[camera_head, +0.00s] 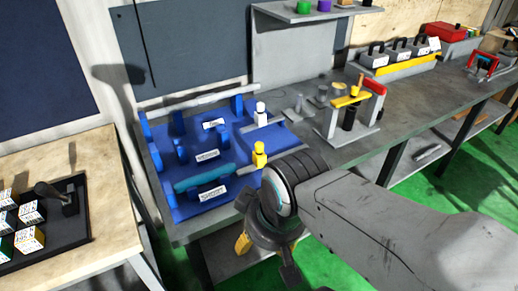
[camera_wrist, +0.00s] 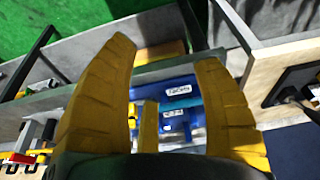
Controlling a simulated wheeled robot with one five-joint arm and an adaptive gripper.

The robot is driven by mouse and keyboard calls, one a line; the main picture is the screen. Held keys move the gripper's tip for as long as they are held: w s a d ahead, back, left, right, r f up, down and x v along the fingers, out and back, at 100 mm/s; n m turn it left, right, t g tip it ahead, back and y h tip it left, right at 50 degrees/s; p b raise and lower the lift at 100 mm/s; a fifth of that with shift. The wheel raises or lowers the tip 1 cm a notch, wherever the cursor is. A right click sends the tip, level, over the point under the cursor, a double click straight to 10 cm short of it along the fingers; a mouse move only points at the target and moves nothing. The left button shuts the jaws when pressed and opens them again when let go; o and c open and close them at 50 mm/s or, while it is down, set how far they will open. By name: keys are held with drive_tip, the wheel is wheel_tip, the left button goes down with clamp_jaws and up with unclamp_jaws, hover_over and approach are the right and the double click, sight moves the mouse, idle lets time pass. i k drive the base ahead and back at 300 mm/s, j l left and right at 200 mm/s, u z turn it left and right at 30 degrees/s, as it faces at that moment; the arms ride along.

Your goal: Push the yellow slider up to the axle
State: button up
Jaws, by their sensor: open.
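I cannot tell which is the axle. My gripper points down in front of the grinder's right side, partly hidden by my arm in the head view. In the wrist view my gripper (camera_wrist: 164,52) is open, its yellow fingers wide apart.
A white-topped piece (camera_head: 261,114) stands behind the slider. A grey stand with yellow and red parts (camera_head: 350,110) is to the right on the grey bench (camera_head: 405,117). A wooden table (camera_head: 75,251) with a black tray (camera_head: 75,237) is at left.

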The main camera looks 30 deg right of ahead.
sight(259, 158)
drive_tip(key=i+l+u, duration=0.15)
drive_tip(key=u, duration=0.3)
drive_tip(key=i+l+u, duration=0.2)
drive_tip(key=u, duration=0.2)
drive_tip(key=i+l+u, duration=0.25)
drive_tip(key=u, duration=0.2)
